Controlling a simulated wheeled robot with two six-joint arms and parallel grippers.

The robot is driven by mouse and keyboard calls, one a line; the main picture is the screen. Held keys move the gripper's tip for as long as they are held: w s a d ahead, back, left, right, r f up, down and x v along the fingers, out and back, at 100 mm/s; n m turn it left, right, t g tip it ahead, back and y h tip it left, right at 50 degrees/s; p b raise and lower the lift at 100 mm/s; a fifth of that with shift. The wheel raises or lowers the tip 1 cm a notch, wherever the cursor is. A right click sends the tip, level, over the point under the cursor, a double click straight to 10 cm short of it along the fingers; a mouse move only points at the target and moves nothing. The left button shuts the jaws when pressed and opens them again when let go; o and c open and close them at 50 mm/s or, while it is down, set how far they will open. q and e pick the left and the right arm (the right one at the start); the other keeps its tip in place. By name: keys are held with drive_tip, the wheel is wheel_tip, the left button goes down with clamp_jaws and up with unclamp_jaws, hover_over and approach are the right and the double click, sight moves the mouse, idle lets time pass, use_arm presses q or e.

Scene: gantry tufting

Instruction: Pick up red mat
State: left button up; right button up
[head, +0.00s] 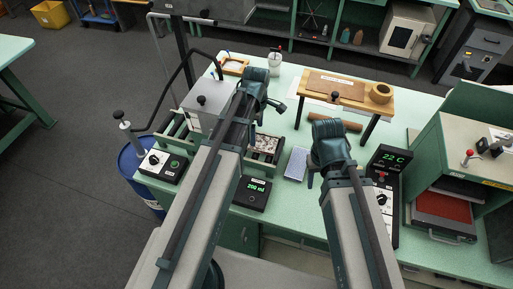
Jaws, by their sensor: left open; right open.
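A flat red mat (443,207) lies in the low tray of the green and cream machine at the right end of the bench. The machine's upper housing stands behind and above it, and a handle shows at the tray's front. My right gripper (312,172) is open and empty over the middle of the bench, well left of the mat. A black meter reading 22 C stands between them. My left gripper (268,103) is open, farther left and back, above the bench near a small tray of speckled material. My forearms hide parts of the bench front.
The machine housing (450,150) and meter (388,165) flank the mat. A wooden stand (345,85) with a tape roll (381,93) is at the back. A pale blue pad (296,163) and a 200 display box (252,193) lie nearer. A blue drum (133,165) stands left.

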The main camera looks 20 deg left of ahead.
sight(257, 142)
use_arm(q)
drive_tip(key=f+b, duration=0.5)
drive_tip(key=shift+d+f, duration=0.2)
drive_tip(key=shift+r, duration=0.1)
drive_tip(key=shift+c, duration=0.3)
drive_tip(key=c, duration=1)
drive_tip(key=shift+r, duration=0.1)
